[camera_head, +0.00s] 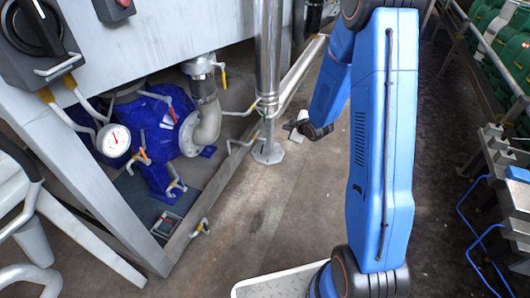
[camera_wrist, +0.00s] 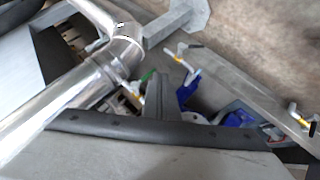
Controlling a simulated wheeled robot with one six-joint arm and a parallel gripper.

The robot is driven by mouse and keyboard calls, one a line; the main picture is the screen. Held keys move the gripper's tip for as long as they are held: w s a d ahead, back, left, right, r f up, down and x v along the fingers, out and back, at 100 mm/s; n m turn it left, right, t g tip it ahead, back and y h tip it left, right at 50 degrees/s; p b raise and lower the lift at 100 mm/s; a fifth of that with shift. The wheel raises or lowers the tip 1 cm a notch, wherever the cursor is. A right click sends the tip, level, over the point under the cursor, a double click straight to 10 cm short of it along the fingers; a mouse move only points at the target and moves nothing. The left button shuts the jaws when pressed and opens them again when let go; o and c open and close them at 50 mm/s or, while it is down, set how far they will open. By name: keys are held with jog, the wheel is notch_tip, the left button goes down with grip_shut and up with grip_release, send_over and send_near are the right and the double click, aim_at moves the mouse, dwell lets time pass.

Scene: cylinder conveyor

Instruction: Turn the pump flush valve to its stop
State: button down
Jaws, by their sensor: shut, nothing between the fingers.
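The blue pump (camera_head: 150,130) stands under the grey housing at left in the head view, with a round gauge on its front. Several small valves with orange or yellow handles sit on and around it, such as one on its front (camera_head: 143,157) and one low on the frame rail (camera_head: 201,227). I cannot tell which is the flush valve. My gripper (camera_head: 297,128) is small and partly hidden beyond my blue arm, right of the steel post and apart from the pump. In the wrist view my gripper (camera_wrist: 160,95) is shut and empty; small valve handles (camera_wrist: 190,65) show beyond it.
A steel post (camera_head: 268,80) stands between the pump and my arm; a shiny pipe (camera_wrist: 60,105) crosses the wrist view's left. A frame rail (camera_head: 210,205) edges the pump bay. Floor (camera_head: 270,220) is clear in front. Green containers (camera_head: 500,50) line the right.

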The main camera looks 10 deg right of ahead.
notch_tip(320, 180, down, 9)
jog(key=w+a+n+y, duration=0.1)
jog(key=a+n+y, duration=0.1)
jog(key=n+t+y, duration=0.1)
jog(key=y, duration=0.1)
send_near(263, 147)
jog(key=w+a+f, duration=0.3)
jog(key=w+a, duration=0.1)
jog(key=shift+a+f, duration=0.15)
jog(key=shift+f, duration=0.05)
